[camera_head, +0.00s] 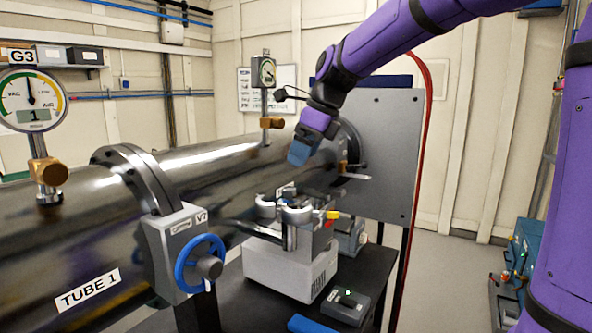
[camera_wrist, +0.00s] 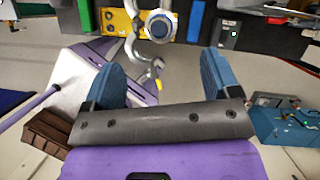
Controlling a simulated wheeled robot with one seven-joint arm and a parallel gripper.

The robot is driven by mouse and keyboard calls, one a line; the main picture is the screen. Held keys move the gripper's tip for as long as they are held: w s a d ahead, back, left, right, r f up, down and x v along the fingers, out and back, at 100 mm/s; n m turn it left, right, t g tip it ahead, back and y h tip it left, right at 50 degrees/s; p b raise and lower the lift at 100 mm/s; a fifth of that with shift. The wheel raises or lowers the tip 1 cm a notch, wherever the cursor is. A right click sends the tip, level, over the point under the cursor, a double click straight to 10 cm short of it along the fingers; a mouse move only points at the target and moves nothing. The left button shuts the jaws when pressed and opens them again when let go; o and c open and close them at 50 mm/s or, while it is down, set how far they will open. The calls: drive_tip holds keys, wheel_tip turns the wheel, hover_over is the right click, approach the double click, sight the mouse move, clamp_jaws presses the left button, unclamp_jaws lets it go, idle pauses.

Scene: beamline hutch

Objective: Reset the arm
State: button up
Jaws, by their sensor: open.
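My purple arm reaches in from the upper right in the head view. My gripper (camera_head: 299,153) hangs at its end, blue fingers pointing down, in front of the dark tube's flanged end and above a bench instrument with metal clamps (camera_head: 285,211). In the wrist view my gripper (camera_wrist: 158,80) shows two blue fingers spread wide apart with nothing held between them. A curved metal fitting (camera_wrist: 150,62) shows beyond and between the fingers; I cannot tell its distance.
The long dark tube (camera_head: 75,240) fills the left, with a blue valve wheel (camera_head: 203,264) and gauge G3 (camera_head: 32,100). A grey panel (camera_head: 385,150) stands behind my gripper. A red cable (camera_head: 424,150) runs beside it. Blue equipment (camera_head: 520,262) sits at the right. Open floor (camera_head: 455,265) shows between.

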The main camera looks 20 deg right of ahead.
drive_tip(key=s+d+f+n+h, duration=0.1)
drive_tip(key=s+f+n, duration=0.1)
drive_tip(key=s+n, duration=0.6)
drive_tip(key=s+d+f+n+t+h, duration=0.1)
drive_tip(key=s+f+n, duration=0.1)
drive_tip(key=s+n, duration=0.7)
drive_tip(key=s+d+f+n+t+h, duration=0.1)
drive_tip(key=s+d+f+n, duration=0.1)
drive_tip(key=s+n, duration=0.6)
drive_tip(key=shift+s+f+n+h, duration=0.3)
drive_tip(key=shift+s+n, duration=0.1)
drive_tip(key=shift+s, duration=0.7)
